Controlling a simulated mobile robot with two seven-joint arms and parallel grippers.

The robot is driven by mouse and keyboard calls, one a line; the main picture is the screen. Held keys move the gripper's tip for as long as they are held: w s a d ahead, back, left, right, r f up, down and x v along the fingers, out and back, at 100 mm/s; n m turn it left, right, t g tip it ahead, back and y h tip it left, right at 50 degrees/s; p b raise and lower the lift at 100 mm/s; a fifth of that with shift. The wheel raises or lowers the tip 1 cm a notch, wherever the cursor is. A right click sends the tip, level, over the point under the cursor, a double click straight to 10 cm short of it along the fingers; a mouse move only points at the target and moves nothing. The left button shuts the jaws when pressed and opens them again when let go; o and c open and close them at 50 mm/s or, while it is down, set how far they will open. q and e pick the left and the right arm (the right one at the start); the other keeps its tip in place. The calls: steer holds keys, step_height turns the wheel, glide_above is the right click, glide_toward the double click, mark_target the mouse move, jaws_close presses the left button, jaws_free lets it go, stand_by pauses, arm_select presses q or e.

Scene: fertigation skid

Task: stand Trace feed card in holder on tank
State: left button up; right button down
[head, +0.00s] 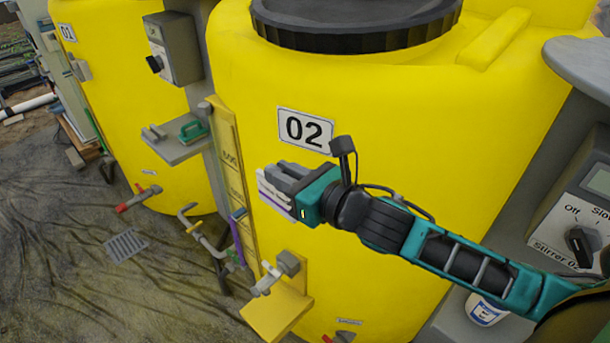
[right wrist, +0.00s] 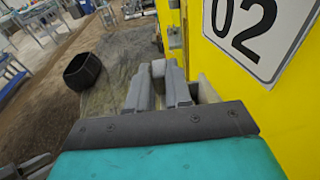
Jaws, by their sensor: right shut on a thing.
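My right gripper (head: 272,182) is in front of the yellow tank 02 (head: 400,150), just below and left of its 02 label (head: 305,129). It is shut on a thin pale card with a purple band (head: 274,204), whose edge shows along the underside of the fingers. In the right wrist view the gripper's grey fingers (right wrist: 160,88) reach along the tank's side. A pale piece (right wrist: 208,90) shows between the fingers and the tank; I cannot tell whether it is the card or a holder. No card holder is clearly seen on tank 02. My left gripper is not in view.
A yellow level scale (head: 233,170) runs down the tank's left side. A grey shelf (head: 178,148) stands left of it. A valve (head: 275,273) and a yellow ledge (head: 277,312) are below the gripper. A stirrer control box (head: 580,215) is at the right.

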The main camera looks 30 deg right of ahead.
steer(key=w+d+f+b, duration=0.1)
steer(key=d+f, duration=0.2)
steer(key=d, duration=0.2)
steer(key=shift+w+f, duration=0.25)
steer(key=shift+f, duration=0.05)
steer(key=c, duration=1.5)
jaws_free()
steer(key=shift+a+f, duration=0.1)
steer(key=shift+f, duration=0.05)
steer(key=shift+o, duration=0.9)
steer(key=shift+w, duration=0.1)
steer(key=shift+r, duration=0.2)
